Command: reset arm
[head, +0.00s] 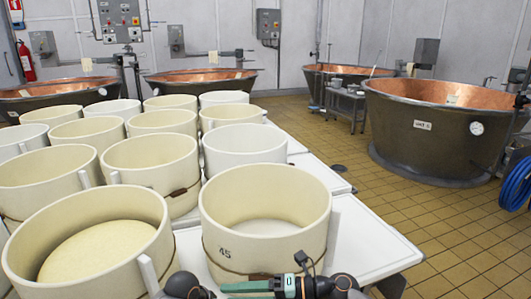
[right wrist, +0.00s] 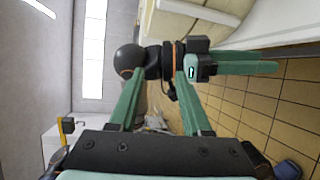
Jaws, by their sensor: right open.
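My right gripper (head: 224,288) shows at the bottom edge of the head view, its green finger pointing left, in front of the nearest cream mould. In the right wrist view its two green fingers (right wrist: 160,78) stand apart, with nothing held between them. My left gripper (right wrist: 278,62) shows beyond them in the right wrist view. Its green fingers point to the right of that picture, and their spacing cannot be told. In the head view only a dark joint of my left arm shows at the bottom edge; its fingers are hidden.
Round cream moulds (head: 265,190) crowd the white table (head: 365,240), close in front of my arms. A large copper vat (head: 430,125) stands at the right, with others along the back. A blue hose (head: 516,185) hangs at the far right.

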